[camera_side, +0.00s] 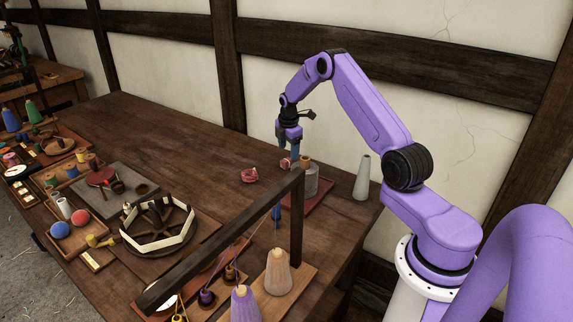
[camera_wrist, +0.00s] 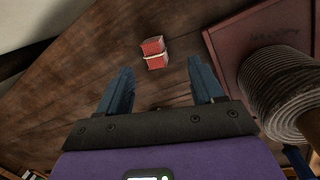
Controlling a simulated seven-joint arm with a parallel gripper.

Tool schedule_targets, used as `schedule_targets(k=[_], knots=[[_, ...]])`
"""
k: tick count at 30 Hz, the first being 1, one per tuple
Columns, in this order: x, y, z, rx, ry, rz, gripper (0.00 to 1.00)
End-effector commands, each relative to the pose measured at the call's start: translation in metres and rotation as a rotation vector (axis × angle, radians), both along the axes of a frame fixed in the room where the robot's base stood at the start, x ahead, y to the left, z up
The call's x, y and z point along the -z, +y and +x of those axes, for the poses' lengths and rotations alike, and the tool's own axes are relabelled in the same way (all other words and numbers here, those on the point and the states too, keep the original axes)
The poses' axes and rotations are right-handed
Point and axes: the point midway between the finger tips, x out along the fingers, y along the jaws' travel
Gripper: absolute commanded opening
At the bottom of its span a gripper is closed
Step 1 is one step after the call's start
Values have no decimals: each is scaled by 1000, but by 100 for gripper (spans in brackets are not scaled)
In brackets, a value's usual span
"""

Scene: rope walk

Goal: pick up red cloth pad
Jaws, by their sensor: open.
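A small red folded block (camera_wrist: 154,53) with a pale band around its middle lies on the bare dark wood in the wrist view, apparently the red cloth pad. It sits beyond my fingertips, roughly centred between them. A small reddish piece (camera_side: 285,163) just below my gripper in the side view may be the same thing, but I cannot tell for sure. My gripper (camera_side: 290,152) is above the table, pointing down. Its blue fingers (camera_wrist: 160,76) are spread wide with nothing between them in the wrist view.
A grey coil (camera_side: 312,179) stands on a red-brown board (camera_side: 318,196) close to my gripper; the coil (camera_wrist: 275,82) is at right in the wrist view. Nearby are a pinkish-red bundle (camera_side: 249,175), a pale cone (camera_side: 362,178) and a wooden beam frame (camera_side: 222,240).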

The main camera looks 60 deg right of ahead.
Motion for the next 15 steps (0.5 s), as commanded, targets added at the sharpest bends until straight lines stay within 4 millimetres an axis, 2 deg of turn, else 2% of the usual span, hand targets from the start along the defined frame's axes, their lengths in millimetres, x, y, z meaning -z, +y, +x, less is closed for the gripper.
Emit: schedule_targets(k=[8, 15], knots=[[15, -3, 3, 1, 1, 0, 67], [44, -7, 12, 1, 2, 1, 67]])
